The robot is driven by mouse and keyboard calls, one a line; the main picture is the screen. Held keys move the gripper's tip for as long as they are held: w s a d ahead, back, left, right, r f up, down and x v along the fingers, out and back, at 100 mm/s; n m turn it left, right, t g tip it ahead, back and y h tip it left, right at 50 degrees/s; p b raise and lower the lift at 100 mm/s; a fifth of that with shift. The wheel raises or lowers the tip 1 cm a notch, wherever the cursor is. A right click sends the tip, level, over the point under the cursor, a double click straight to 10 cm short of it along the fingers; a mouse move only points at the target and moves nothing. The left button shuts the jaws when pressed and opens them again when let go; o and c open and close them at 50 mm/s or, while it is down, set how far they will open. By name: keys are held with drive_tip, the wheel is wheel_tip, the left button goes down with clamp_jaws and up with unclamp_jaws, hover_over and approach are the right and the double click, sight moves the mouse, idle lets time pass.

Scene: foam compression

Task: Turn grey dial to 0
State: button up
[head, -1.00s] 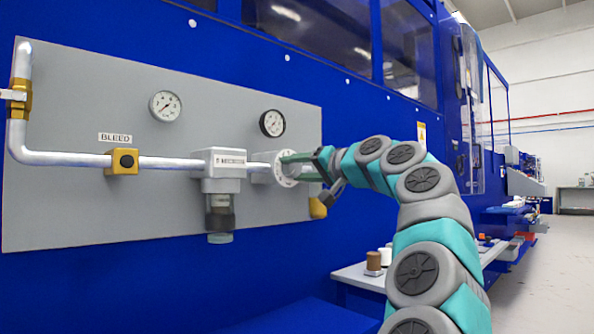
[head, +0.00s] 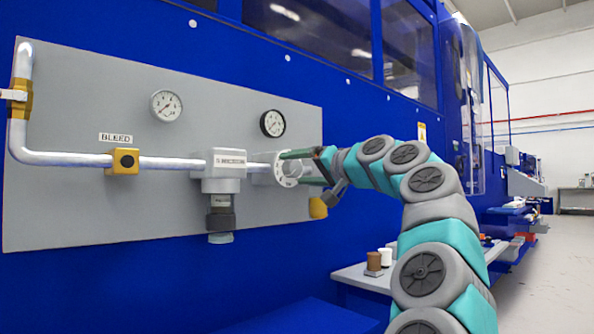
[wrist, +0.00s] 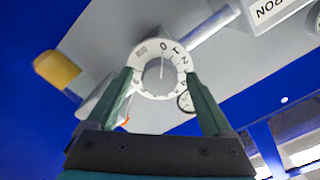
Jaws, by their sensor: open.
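The grey dial (wrist: 151,78) sits in the middle of a white ring marked with numbers, on the wall panel. In the wrist view a thin line on the dial points up, at or very near the 0. In the head view the dial's white ring (head: 281,171) shows at the right end of the pipe, with the dial partly hidden by my fingers. My gripper (head: 292,168) is open in front of the dial. In the wrist view its two green fingers (wrist: 159,76) stand on either side of the dial, apart from it.
A grey valve block (head: 221,170) is left of the dial, with a yellow BLEED fitting (head: 123,161) farther left. Two gauges (head: 272,123) (head: 166,105) are above. A yellow part (head: 318,207) is below right of the dial. A small table (head: 350,275) stands lower right.

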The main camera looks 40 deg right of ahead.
drive_tip(key=s, duration=0.7)
drive_tip(key=shift+s+d+b, duration=0.15)
drive_tip(key=shift+d+b, duration=0.15)
